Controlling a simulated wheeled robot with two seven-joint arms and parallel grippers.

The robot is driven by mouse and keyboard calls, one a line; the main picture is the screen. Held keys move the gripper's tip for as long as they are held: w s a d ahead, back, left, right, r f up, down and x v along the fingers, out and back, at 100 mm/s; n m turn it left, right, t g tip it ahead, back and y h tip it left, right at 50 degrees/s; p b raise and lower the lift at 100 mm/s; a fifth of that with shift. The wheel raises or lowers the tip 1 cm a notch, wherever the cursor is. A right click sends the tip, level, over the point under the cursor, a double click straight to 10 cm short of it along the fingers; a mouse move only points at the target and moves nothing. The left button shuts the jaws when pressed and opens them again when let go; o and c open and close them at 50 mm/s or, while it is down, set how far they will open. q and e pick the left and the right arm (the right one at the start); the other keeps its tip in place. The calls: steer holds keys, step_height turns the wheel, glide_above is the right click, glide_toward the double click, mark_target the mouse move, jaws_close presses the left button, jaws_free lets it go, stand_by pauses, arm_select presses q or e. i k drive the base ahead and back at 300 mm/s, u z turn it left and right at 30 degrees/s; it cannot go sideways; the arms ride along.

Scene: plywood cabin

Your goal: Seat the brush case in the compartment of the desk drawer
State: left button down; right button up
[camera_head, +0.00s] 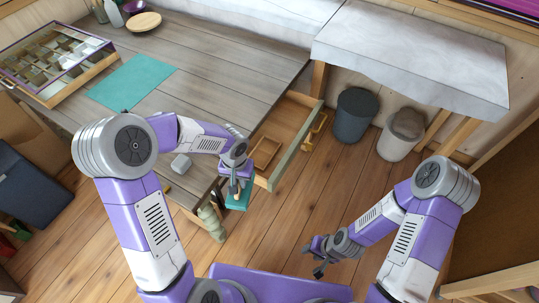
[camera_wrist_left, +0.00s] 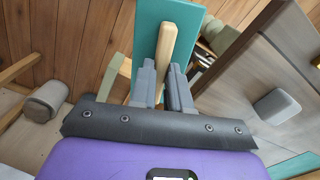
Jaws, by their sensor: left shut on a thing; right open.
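The brush case looks like a flat teal case with a pale wooden grip; it shows in the head view (camera_head: 241,197) and the left wrist view (camera_wrist_left: 150,22). My left gripper (camera_head: 234,188) is shut on the wooden grip (camera_wrist_left: 163,50), holding the case beside the open drawer's near end, apparently above the floor. The desk drawer (camera_head: 290,120) is pulled out, with a green front. A small wooden-walled compartment (camera_head: 266,152) shows at its near end and looks empty, partly hidden by my left arm. My right gripper (camera_head: 317,256) is open and empty over the floor.
A grey rounded block (camera_head: 181,164) sits on the desk near my left forearm. A pale green rounded piece (camera_head: 212,223) is below the desk corner. Two bins (camera_head: 354,113) (camera_head: 401,132) stand beyond the drawer. The floor right of the drawer is clear.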

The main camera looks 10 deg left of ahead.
mark_target(274, 147)
steer(key=z, duration=1.85)
steer(key=k, duration=0.4)
steer(key=u, duration=1.35)
steer(key=i, duration=1)
